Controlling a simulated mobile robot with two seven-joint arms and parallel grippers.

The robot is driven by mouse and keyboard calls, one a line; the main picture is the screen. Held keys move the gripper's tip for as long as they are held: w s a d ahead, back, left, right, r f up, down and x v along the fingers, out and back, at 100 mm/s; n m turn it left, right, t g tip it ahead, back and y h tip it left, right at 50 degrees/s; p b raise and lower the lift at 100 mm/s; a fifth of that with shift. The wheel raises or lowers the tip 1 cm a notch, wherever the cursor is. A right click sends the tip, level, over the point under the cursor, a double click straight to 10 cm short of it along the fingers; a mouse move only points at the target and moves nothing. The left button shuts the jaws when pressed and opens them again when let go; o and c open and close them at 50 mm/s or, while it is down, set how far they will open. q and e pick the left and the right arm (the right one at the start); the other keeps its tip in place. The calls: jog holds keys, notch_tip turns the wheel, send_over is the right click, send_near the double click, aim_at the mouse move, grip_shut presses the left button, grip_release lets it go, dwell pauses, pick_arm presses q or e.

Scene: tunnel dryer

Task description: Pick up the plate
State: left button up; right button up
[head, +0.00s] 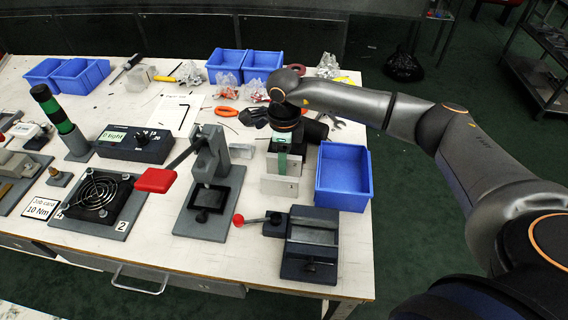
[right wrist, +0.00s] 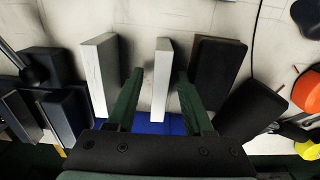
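My right gripper (head: 283,150) reaches down from the right arm over a light grey block-like fixture (head: 280,185) on the bench. In the right wrist view its two green fingers (right wrist: 160,75) are apart. A thin, light grey upright plate (right wrist: 162,82) stands between them, with gaps visible on both sides. Another pale upright slab (right wrist: 100,75) stands to the left of the fingers. A dark block (right wrist: 218,72) stands close to the right finger. In the head view the gripper hides much of the plate. My left gripper is not in view.
An empty blue bin (head: 343,200) stands right of the fixture. A toggle press with a red handle (head: 155,180) is left of it. A dark vise (head: 311,262) with a red-knobbed lever is in front. Orange-handled tools (head: 226,112) lie behind.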

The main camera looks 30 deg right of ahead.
grip_shut()
jog(key=shift+r, duration=0.1)
dwell(1.1)
